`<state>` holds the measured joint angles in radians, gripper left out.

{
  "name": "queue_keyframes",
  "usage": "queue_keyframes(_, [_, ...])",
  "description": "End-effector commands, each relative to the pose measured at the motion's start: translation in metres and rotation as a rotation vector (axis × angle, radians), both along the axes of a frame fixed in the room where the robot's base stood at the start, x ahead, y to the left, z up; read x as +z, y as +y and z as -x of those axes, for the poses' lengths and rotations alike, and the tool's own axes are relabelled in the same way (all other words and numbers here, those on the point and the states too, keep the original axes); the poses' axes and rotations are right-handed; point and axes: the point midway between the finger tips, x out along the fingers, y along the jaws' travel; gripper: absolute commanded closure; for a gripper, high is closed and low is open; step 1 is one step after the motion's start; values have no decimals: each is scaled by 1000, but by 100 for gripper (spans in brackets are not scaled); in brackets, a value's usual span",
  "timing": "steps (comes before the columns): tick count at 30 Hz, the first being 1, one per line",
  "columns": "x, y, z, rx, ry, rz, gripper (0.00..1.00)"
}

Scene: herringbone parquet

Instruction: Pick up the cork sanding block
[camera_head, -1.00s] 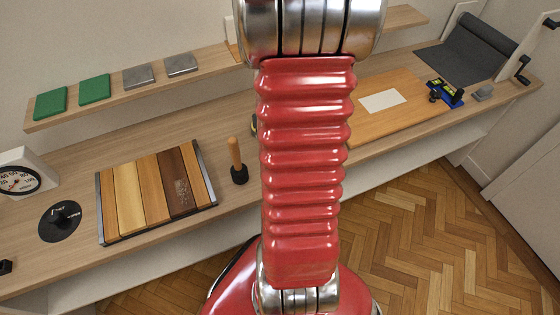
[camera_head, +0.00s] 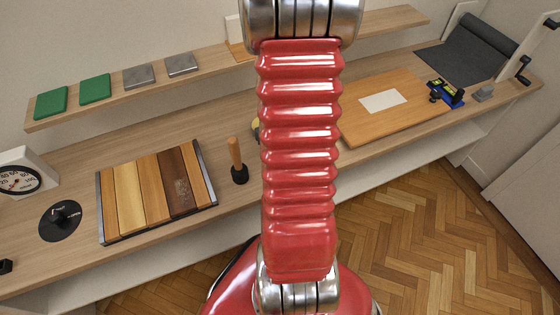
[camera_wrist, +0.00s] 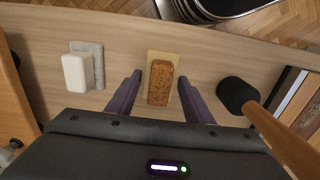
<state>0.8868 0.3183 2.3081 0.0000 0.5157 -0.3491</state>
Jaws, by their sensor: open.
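The cork sanding block (camera_wrist: 160,84) shows in the wrist view as a speckled brown block with rounded edges. It rests on a tan sheet (camera_wrist: 172,57) on the wooden bench. My gripper (camera_wrist: 158,88) is open, its two dark purple fingers on the left and right of the block in the picture, with visible gaps on both sides. How far the fingertips are above the bench I cannot tell. In the head view my red arm hides the block and the gripper.
In the wrist view, a white block (camera_wrist: 76,73) on a grey pad stands left, and a mallet (camera_wrist: 238,92) with black head stands close right. In the head view the mallet (camera_head: 238,165) stands beside a striped wooden board (camera_head: 127,200). A shelf (camera_head: 212,78) runs behind.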

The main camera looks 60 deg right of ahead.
Motion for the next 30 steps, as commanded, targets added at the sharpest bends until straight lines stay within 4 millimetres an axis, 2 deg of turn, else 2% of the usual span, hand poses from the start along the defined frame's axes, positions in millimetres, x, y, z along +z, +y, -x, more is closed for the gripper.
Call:
queue_keyframes(12, [0,0,0,-1,-1,1,53])
queue_keyframes(27, [1,0,0,0,-1,1,88])
queue_keyframes(30, [1,0,0,0,-1,1,88])
